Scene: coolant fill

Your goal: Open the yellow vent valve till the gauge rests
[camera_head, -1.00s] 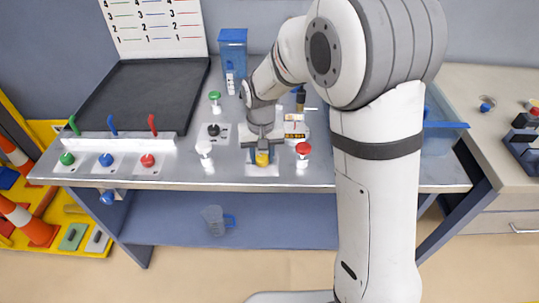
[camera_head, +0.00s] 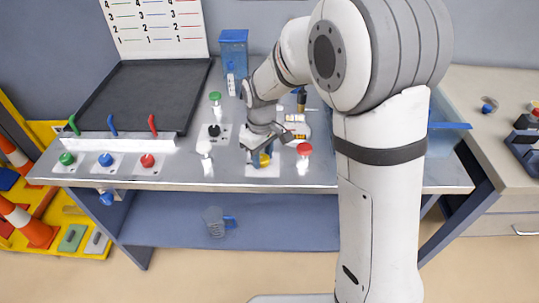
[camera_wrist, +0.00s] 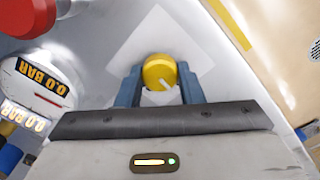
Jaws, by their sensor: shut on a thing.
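The yellow vent valve (camera_wrist: 158,72) is a round knob with a white pointer line, on a pale square plate on the bench. In the head view the knob (camera_head: 262,159) shows only partly below my gripper. My gripper (camera_wrist: 160,86) is shut on the knob, with one blue-grey finger on each side. The gauge (camera_wrist: 38,82) is at the left of the wrist view and reads 0.0 BAR on its upper display. Part of the gauge (camera_head: 296,118) shows behind my wrist in the head view.
A red knob (camera_head: 303,149) stands just right of the valve, and a white knob (camera_head: 204,148) stands to the left. Green (camera_head: 215,97) and black (camera_head: 214,130) knobs are behind. A clear jug (camera_head: 214,222) is on the shelf below.

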